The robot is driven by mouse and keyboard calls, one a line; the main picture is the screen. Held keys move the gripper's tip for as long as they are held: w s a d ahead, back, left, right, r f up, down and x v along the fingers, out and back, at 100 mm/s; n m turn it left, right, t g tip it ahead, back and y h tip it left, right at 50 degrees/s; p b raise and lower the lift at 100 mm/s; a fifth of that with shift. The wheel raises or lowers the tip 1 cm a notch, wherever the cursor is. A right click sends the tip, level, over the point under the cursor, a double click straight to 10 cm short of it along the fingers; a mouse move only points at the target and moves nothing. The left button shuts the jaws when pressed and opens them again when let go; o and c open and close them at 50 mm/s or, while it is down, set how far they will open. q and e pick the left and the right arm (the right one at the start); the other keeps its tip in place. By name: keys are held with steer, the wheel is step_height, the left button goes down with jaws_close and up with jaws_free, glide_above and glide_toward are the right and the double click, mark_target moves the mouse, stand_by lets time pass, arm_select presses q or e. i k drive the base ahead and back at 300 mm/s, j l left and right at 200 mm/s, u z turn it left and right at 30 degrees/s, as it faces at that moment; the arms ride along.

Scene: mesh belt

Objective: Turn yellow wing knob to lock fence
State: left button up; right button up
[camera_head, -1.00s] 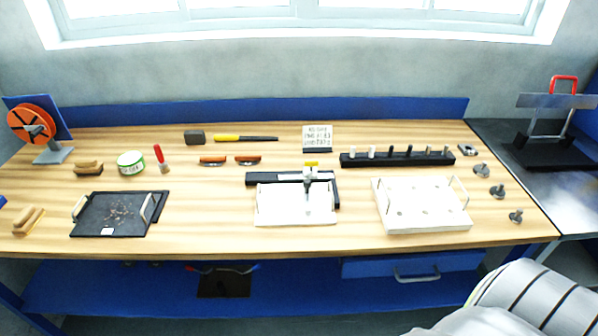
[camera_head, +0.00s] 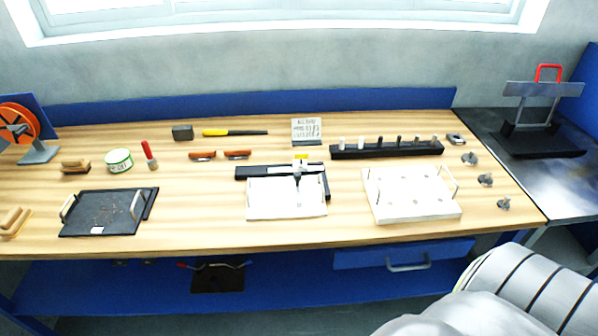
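The yellow wing knob (camera_head: 301,156) is a small yellow piece at the top of the fence fixture near the middle of the bench. The fence (camera_head: 262,172) is a black bar with a grey metal part at its right, lying along the back of a white board (camera_head: 286,208). Whether the fence is locked cannot be told at this size. Neither of my grippers is in view. A grey-white striped arm or body part of mine shows at the bottom right.
The wooden bench (camera_head: 200,230) carries a dark tray (camera_head: 105,222) at left, a white handled board (camera_head: 415,213) and a black peg rack (camera_head: 385,151) at right. Several metal knobs (camera_head: 486,180) stand near the right edge. Bare wood lies along the front.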

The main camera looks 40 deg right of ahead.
mark_target(301, 156)
steer(key=k+z, duration=0.1)
steer(key=z, duration=0.95)
